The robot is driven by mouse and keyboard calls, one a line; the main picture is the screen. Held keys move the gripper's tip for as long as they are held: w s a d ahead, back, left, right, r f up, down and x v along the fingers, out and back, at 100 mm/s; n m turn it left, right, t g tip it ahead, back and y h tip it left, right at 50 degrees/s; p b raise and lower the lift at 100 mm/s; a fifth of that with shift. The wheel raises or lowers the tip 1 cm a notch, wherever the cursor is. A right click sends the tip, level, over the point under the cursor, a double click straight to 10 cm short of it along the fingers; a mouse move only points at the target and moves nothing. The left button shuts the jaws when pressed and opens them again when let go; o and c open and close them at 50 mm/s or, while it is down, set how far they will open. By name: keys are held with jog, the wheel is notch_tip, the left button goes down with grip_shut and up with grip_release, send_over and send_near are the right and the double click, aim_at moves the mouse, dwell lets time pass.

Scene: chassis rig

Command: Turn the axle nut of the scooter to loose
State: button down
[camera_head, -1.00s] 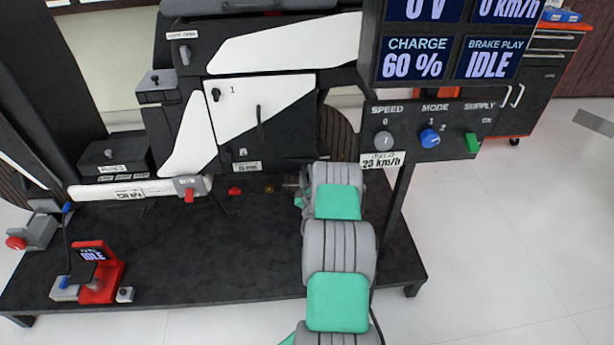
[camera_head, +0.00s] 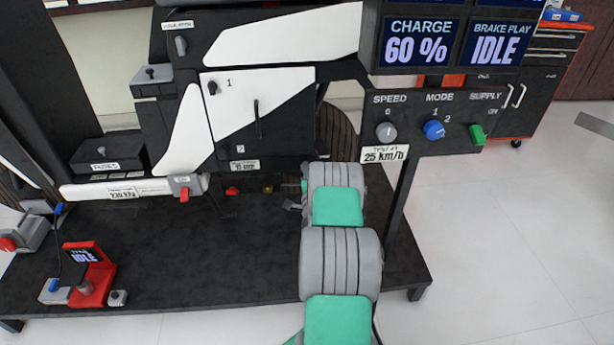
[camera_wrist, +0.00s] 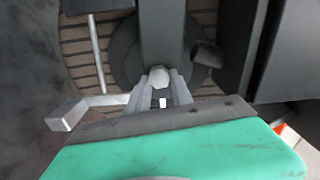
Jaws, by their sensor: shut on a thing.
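The axle nut (camera_wrist: 159,77) is a pale, hex-shaped piece at the wheel hub, in the middle of the wrist view. My gripper (camera_wrist: 159,90) has its two grey fingers closed on the nut's sides. A dark fork arm runs up from the nut, in front of the spoked-looking brown wheel (camera_wrist: 85,45). In the head view my grey and green arm reaches to the lower rear of the scooter (camera_head: 250,90), and it hides the nut and most of the gripper. How far the nut is turned cannot be told.
A pale bar with a block end (camera_wrist: 68,114) is left of the gripper, and a dark stub (camera_wrist: 206,55) is close on the right. The control panel (camera_head: 420,145) on its post stands right of my arm. A red stand (camera_head: 92,275) is on the dark platform (camera_head: 200,285).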

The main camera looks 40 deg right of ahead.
jog(key=n+b, duration=0.5)
jog(key=n, duration=0.5)
jog(key=shift+a+r, duration=0.1)
jog(key=shift+n, duration=0.3)
jog(key=c, duration=1.1)
grip_release()
jog(key=p+v, duration=0.1)
jog(key=v, duration=0.6)
jog(key=shift+s+a, duration=0.2)
jog(key=shift+s, duration=0.1)
